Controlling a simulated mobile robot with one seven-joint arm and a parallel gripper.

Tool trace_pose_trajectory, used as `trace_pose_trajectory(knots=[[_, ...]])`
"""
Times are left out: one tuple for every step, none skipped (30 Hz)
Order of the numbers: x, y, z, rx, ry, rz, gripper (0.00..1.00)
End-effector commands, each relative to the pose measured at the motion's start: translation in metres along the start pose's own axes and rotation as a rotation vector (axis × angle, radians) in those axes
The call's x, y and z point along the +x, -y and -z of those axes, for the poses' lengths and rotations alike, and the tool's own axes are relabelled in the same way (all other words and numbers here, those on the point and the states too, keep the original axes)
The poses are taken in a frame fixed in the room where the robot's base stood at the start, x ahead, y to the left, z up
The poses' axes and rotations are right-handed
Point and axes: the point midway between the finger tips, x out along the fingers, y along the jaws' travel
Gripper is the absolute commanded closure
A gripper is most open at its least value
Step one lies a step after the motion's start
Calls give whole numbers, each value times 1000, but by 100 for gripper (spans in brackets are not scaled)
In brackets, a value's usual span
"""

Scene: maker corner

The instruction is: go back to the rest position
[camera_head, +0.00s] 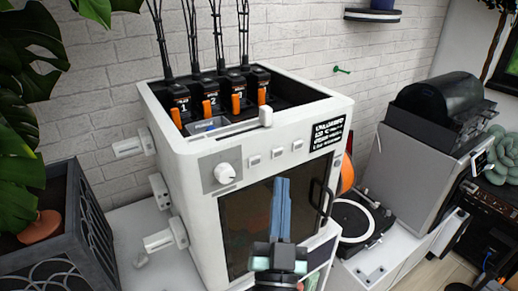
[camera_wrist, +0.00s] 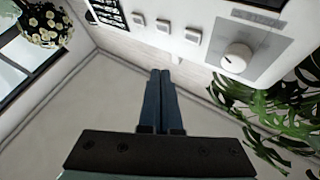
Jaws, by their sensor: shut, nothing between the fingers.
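My gripper (camera_head: 281,208) is shut and empty, its blue-grey fingers side by side in front of the dark glass door of the white machine (camera_head: 185,125). In the wrist view the gripper (camera_wrist: 161,75) also shows shut, with nothing between the fingers. The machine's front panel, with a round white knob (camera_wrist: 236,58) and several small buttons, lies at the top right of that view. The fingers look apart from the panel, though the exact gap is hard to tell.
A turntable (camera_head: 358,222) and a grey cabinet (camera_head: 408,185) stand to the right. A dark planter (camera_head: 62,225) with large leaves stands at the left. Several numbered black units with orange levers sit in the machine's open top. White handles stick out on its left side.

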Motion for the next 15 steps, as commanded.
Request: trace_pose_trajectory(knots=[[7,2,11,-8,-13,7,100],[13,4,20,-16,-22,11,100],[22,8,35,-29,-37,19,100],[30,11,49,-42,-50,26,100],[39,15,65,-56,-63,32,100],[50,22,90,-75,-85,42,100],[57,27,110,-91,-103,48,100],[64,33,131,-106,-121,54,100],[71,41,160,-124,-146,60,100],[74,47,181,-137,-164,64,100],[76,52,202,-148,-183,67,100],[77,59,228,-162,-206,69,100],[77,64,247,-170,-221,70,100],[75,68,264,-178,-237,70,100],[72,73,285,-187,-256,70,100]])
